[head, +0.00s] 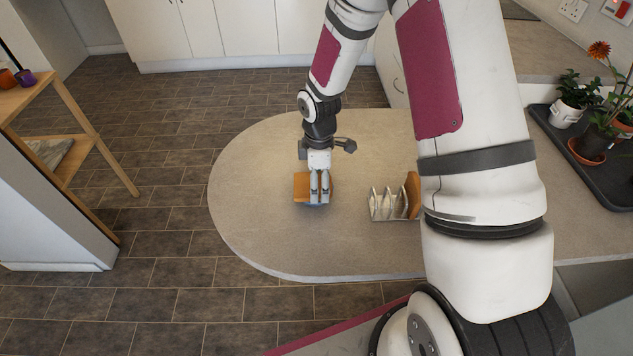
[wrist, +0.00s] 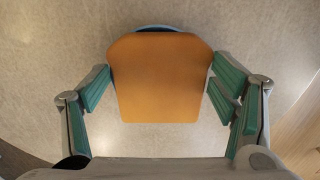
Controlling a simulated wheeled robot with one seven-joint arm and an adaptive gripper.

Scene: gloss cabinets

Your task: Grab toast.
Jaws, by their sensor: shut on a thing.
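The toast (head: 301,186) is a flat orange-brown slice over the counter. In the wrist view the toast (wrist: 160,95) fills the middle, between my two green-padded fingers. My gripper (head: 319,201) points down at it and is shut on its two side edges. A small part of a blue round thing (head: 314,205) shows under the toast, and its rim shows past the toast's far edge in the wrist view (wrist: 155,28). I cannot tell whether the toast touches it.
A metal toast rack (head: 385,204) with another brown slice (head: 412,193) stands to the right, partly behind my arm. The grey rounded counter (head: 255,225) is clear on the left. Potted plants stand on a dark tray (head: 570,155) at the far right.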

